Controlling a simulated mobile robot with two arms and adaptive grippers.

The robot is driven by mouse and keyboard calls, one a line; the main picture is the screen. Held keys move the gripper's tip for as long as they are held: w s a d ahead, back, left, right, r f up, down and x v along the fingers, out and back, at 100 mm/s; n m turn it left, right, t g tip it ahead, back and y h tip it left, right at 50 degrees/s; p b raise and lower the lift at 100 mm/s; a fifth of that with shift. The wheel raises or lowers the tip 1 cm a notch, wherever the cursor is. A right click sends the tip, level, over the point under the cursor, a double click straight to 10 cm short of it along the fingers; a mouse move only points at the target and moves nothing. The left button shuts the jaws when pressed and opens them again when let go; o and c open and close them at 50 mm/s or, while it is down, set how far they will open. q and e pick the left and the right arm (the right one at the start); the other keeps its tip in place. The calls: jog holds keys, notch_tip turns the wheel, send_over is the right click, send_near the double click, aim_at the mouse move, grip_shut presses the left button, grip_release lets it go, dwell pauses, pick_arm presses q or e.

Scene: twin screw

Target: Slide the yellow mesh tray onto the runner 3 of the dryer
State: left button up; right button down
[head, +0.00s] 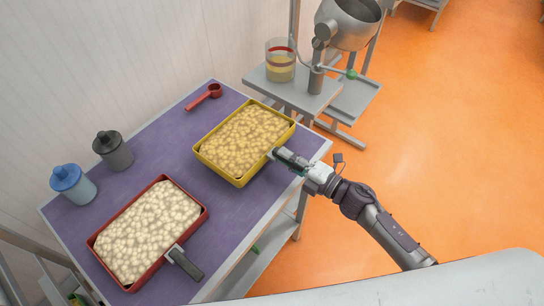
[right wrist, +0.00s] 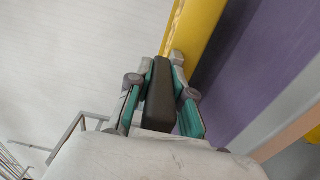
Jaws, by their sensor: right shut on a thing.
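The yellow mesh tray (head: 198,150), full of pale lumpy pieces, is on the purple-topped table (head: 150,145) in the head view. Its dark handle points toward my right arm. My right gripper (head: 283,156) is shut on that handle. In the right wrist view, the black handle (right wrist: 158,95) sits between the teal fingers of my right gripper (right wrist: 160,85), with the tray's yellow wall (right wrist: 195,30) just beyond. Whether the tray touches the table is hard to tell. My left gripper is not in view. The dryer and its runners cannot be made out.
A red tray (head: 207,215) with a dark handle (head: 185,263) lies nearer on the table. A metal stand (head: 290,92) holds a clear container (head: 280,62). Orange floor (head: 450,130) is open at right.

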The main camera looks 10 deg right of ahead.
jog(key=shift+r, duration=0.1)
jog(key=v, duration=1.7)
dwell(0.4)
